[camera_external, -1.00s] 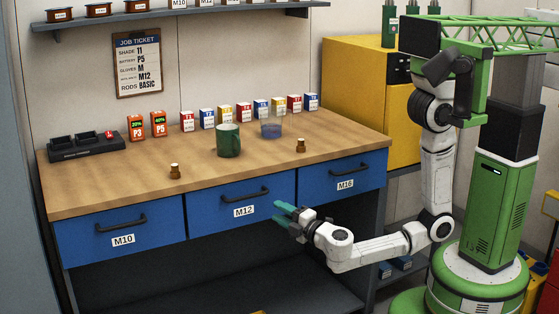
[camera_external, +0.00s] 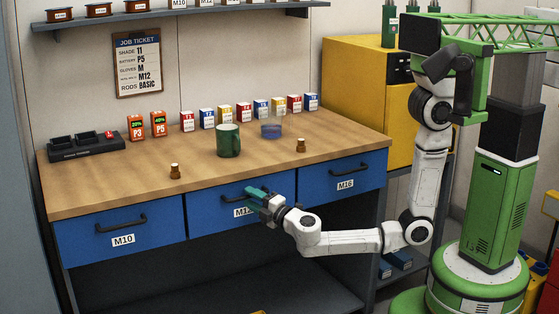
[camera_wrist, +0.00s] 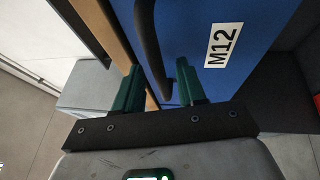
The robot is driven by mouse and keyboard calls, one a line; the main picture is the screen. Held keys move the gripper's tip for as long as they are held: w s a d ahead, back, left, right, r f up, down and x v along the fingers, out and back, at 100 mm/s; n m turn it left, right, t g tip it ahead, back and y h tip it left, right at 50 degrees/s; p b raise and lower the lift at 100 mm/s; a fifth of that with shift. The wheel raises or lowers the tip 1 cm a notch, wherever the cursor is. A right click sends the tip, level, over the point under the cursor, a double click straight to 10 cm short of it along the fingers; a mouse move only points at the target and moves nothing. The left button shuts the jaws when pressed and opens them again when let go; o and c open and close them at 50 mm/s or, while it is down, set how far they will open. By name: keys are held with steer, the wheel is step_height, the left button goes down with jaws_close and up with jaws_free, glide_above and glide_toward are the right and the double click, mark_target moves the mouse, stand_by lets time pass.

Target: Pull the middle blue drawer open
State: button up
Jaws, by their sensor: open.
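The middle blue drawer (camera_external: 206,219) is labelled M12 and looks closed in the bench front. Its label is partly hidden by my gripper (camera_external: 256,194) in the external view. In the wrist view, the blue drawer face (camera_wrist: 234,10) shows its M12 label (camera_wrist: 223,45) and dark bar handle (camera_wrist: 149,45). My gripper (camera_wrist: 160,88) is open, with green fingers. The handle's near end lies in the gap between the fingers. I cannot tell whether either finger touches it.
The M10 drawer (camera_external: 80,228) is to the left and the M16 drawer (camera_external: 342,198) to the right, both closed. Below the drawers is an open shelf.

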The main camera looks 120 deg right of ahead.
steer(key=shift+c, duration=0.2)
jaws_close()
stand_by(0.5)
